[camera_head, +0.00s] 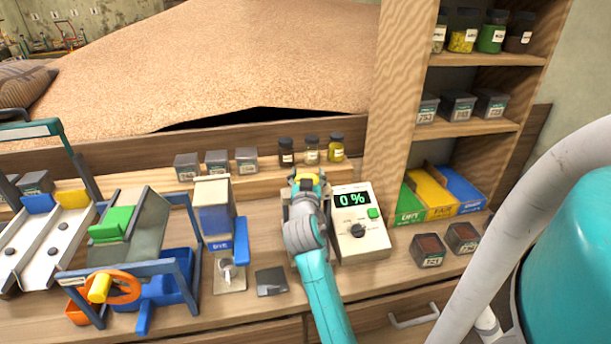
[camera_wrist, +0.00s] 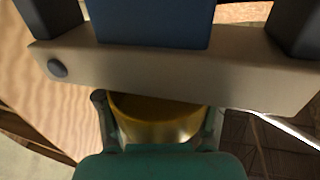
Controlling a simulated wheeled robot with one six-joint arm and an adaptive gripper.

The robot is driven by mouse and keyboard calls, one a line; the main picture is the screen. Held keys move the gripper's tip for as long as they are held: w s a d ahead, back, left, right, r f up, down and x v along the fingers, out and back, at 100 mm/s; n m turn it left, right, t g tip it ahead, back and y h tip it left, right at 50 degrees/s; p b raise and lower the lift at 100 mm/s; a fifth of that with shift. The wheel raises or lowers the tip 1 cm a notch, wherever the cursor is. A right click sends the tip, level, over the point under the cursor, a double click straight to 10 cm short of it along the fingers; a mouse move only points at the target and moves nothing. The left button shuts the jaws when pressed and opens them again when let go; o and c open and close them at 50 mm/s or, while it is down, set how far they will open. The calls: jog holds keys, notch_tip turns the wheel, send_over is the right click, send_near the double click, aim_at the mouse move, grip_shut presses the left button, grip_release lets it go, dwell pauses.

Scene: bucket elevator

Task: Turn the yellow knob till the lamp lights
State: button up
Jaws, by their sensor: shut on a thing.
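A yellow knob (camera_head: 309,178) shows at the end of my gripper (camera_head: 307,188) in the head view, near the middle of the bench. In the wrist view the round yellow knob (camera_wrist: 158,124) sits between the two fingers of my gripper (camera_wrist: 157,132), which touch its sides. The gripper is shut on it. The body of what carries the knob is mostly hidden behind my arm in the head view. I cannot make out a lamp, lit or unlit.
A cream meter box (camera_head: 376,241) reading 0 % stands close to the right of my arm. A blue-and-white dispenser (camera_head: 213,213) stands to the left. A dark plate (camera_head: 271,281) lies in front. Small jars (camera_head: 311,151) line the ledge behind.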

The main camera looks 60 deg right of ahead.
jog(key=m+g, duration=0.1)
jog(key=g, duration=0.1)
jog(key=m+g+h, duration=0.1)
jog(key=m+g, duration=0.2)
jog(key=g, duration=0.1)
jog(key=shift+s+d+f+g+h, duration=0.1)
jog(key=shift+s+g+h, duration=0.2)
jog(key=shift+s+h, duration=0.1)
jog(key=shift+s+m+g, duration=0.2)
jog(key=shift+m+g, duration=0.6)
jog(key=shift+g, duration=0.3)
jog(key=shift+s+m+g, duration=0.2)
jog(key=shift+m+g, duration=0.6)
jog(key=shift+g, duration=0.3)
jog(key=shift+c, duration=0.2)
jog(key=shift+g, duration=0.3)
jog(key=o, duration=0.9)
jog(key=shift+o, duration=0.2)
jog(key=v, duration=0.7)
jog(key=shift+a, duration=0.35)
